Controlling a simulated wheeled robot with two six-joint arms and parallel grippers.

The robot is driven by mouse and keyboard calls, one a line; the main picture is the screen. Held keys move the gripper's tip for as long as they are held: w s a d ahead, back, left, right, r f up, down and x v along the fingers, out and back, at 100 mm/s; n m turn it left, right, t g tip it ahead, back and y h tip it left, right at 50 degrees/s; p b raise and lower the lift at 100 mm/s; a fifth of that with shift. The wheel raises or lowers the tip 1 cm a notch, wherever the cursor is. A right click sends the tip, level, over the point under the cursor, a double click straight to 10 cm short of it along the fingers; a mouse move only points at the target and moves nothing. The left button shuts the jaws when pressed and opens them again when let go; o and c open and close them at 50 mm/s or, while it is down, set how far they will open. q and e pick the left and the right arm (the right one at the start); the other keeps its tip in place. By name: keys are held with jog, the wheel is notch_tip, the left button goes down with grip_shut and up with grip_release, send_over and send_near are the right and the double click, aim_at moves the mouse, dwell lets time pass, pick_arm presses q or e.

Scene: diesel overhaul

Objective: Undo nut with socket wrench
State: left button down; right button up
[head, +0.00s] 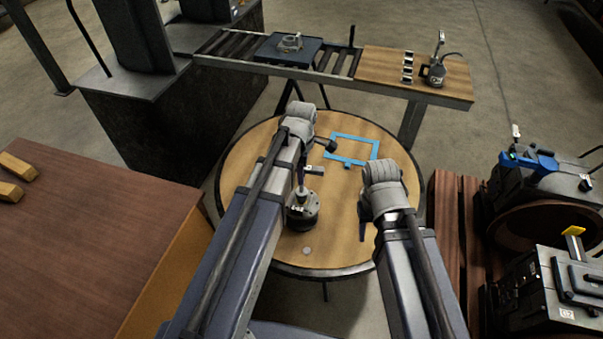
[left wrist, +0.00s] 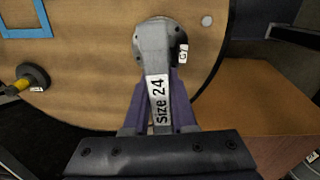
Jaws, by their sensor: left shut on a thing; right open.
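My left gripper (left wrist: 158,90) is shut on a grey wrench (left wrist: 156,60) marked "Size 24". The wrench points away from the jaws, and its rounded head (left wrist: 154,38) is over a dark round part with a "G" tag (left wrist: 183,53). In the head view, a dark round part (head: 303,217) stands on the round wooden table (head: 262,245), beside my left arm. The nut is not clearly visible, and I cannot tell whether the wrench is seated. My right gripper (head: 363,222) is open and empty above the table's right side.
A blue square frame (head: 374,150) and a small silver disc (head: 307,251) lie on the table. A dark disc with a yellow handle (left wrist: 33,76) lies near the table edge. A roller conveyor (head: 225,47) runs behind; a brown bench (head: 90,240) is left and machinery (head: 540,180) right.

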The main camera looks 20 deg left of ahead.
pick_arm(q)
jog(key=m, duration=0.8)
jog(key=shift+m, duration=0.4)
jog(key=m, duration=0.8)
jog(key=shift+m, duration=0.3)
jog(key=m, duration=1.4)
